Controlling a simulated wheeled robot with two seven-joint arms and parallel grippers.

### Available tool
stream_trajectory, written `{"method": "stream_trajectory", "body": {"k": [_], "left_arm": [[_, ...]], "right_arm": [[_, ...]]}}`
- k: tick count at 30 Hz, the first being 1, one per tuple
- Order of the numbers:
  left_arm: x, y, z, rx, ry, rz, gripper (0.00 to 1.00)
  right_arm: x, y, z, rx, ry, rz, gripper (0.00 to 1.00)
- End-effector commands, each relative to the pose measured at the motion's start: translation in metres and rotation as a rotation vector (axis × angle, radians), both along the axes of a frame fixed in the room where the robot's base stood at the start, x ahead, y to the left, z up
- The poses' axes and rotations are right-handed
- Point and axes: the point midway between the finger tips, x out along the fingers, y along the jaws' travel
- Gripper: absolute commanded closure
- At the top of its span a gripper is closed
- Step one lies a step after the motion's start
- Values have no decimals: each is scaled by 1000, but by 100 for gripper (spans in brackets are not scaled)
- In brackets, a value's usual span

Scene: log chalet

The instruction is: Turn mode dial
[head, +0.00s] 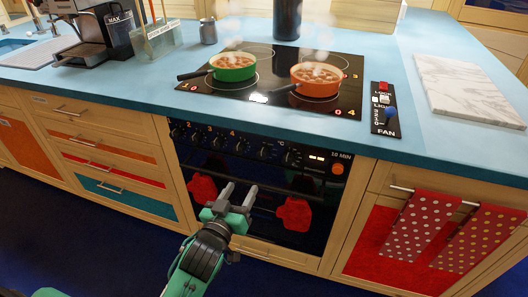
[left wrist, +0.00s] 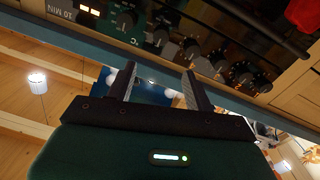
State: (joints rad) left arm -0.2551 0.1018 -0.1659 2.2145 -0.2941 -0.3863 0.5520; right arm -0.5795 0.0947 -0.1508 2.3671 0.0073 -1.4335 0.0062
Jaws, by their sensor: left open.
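The black oven front (head: 262,200) carries a row of dark dials (head: 246,148) along its upper panel, with small white marks. I cannot tell for certain which one is the mode dial. One dial sits beside a °C mark near the panel's right part. In the left wrist view the dials (left wrist: 190,47) run across the top, beyond the fingertips. My left gripper (head: 238,191) is in front of the oven door, below the dial row. Its two fingers (left wrist: 158,71) are apart, with nothing between them, and touch no dial. My right gripper is not in view.
Two red oven mitts (head: 294,213) hang at the oven door. A green pot (head: 233,74) and an orange pot (head: 318,88) steam on the hob (head: 275,60) above. Dotted red towels (head: 424,228) hang at the right. The floor in front is clear.

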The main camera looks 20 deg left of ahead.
Motion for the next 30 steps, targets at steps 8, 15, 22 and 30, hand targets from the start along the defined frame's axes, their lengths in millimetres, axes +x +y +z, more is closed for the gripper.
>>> {"method": "stream_trajectory", "body": {"k": [8,15,22,30], "left_arm": [[19,0,-2,0,10,5,47],[56,-3,-1,2,7,5,47],[94,-6,-2,2,9,5,47],[128,-8,-2,1,10,5,47]], "right_arm": [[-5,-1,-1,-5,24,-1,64],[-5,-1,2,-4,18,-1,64],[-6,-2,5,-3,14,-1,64],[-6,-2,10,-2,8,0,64]]}}
